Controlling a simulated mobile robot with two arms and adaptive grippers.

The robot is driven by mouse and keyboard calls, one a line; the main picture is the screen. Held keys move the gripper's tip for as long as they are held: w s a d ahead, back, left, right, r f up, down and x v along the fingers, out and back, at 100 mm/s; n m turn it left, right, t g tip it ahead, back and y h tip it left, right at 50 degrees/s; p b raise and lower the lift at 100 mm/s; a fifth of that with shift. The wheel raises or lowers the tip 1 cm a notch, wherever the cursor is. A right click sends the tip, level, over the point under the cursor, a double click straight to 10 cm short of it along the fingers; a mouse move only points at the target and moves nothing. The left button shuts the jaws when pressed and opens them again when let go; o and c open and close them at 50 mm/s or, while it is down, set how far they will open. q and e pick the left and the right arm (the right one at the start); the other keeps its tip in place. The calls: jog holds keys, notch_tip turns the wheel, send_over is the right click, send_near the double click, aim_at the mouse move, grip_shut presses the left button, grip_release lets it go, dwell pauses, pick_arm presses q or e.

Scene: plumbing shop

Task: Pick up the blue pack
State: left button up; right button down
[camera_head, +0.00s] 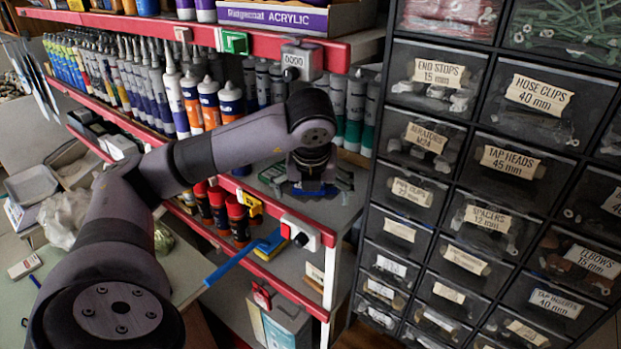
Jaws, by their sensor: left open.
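My left arm comes in from the left and bends down at the wrist over the right end of a middle shelf. My left gripper (318,190) points down there, open, with its fingers spread. A small strip of blue, which looks like the blue pack (312,191), shows low between the fingers. The gripper and wrist hide most of it, and I cannot tell whether the fingers touch it. My right gripper is out of view.
Red-edged shelves hold many tubes and cartridges (230,100); several stand close behind my wrist. A drawer cabinet (366,220) stands close to the right. A blue-handled tool (240,260) sticks out from the shelf edge below. A cluttered table (190,262) is at left.

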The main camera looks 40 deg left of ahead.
pick_arm(q)
jog(key=shift+w+a, duration=0.3)
jog(key=shift+w, duration=0.2)
jog(key=shift+w+a+f, duration=0.1)
jog(key=shift+w, duration=0.2)
jog(key=shift+w+a+r+p, duration=0.25)
jog(key=shift+w+a+p, duration=0.85)
jog(key=shift+w+p, duration=0.1)
jog(key=shift+w+a+f+p, duration=0.55)
jog(key=shift+w, duration=0.05)
jog(key=shift+w+f, duration=0.1)
jog(key=shift+f, duration=0.1)
jog(key=c, duration=1)
jog(key=shift+o, duration=0.2)
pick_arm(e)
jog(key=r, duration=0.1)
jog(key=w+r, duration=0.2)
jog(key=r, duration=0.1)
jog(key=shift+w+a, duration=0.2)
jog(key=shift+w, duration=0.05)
pick_arm(q)
jog(key=shift+a+r, duration=0.1)
jog(key=shift+a, duration=0.05)
